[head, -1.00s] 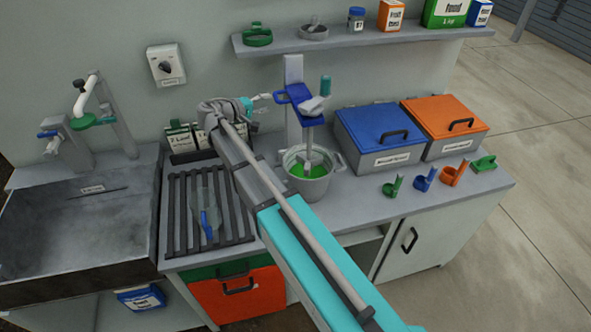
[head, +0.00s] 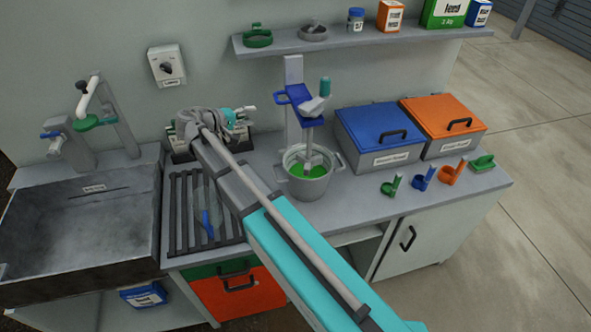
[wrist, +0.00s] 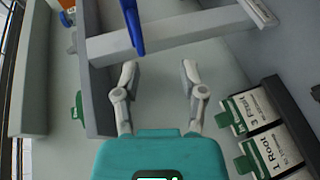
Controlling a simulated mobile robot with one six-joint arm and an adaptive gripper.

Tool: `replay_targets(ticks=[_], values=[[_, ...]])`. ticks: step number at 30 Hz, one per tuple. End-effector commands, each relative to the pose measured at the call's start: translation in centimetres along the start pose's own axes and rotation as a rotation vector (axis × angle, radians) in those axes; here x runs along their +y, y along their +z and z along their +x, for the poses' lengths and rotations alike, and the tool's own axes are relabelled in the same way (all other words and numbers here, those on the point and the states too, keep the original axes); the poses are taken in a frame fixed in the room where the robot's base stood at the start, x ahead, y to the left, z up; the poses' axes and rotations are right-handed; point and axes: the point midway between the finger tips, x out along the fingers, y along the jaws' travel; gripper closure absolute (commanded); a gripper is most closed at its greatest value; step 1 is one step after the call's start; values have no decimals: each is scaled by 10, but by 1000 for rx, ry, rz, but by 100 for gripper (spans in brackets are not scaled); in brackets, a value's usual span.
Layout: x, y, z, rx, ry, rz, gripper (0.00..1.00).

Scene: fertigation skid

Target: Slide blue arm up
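The blue arm (head: 293,96) sticks out from the upright grey post (head: 293,70) above a grey pot (head: 304,181) of green liquid. A stirring shaft hangs from it into the pot. The blue arm also shows at the top of the wrist view (wrist: 133,25), beyond my fingertips. My gripper (head: 248,112) is to the left of the blue arm and apart from it, slightly lower in the head view. In the wrist view my gripper (wrist: 159,72) has its two fingers spread, with nothing between them.
Labelled packs (wrist: 255,110) stand on the counter close to my gripper. A shelf (head: 350,42) with jars and boxes runs above. Blue (head: 378,139) and orange (head: 442,126) lidded bins stand right of the pot. A slatted rack (head: 178,215) lies under my arm.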

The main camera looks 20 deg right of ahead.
Motion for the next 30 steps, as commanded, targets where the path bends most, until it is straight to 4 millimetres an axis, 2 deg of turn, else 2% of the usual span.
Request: replay_targets(ticks=[15,30], values=[[-24,57,42,-82,-239,10,46],[-50,116,68,-159,-503,43,46]])
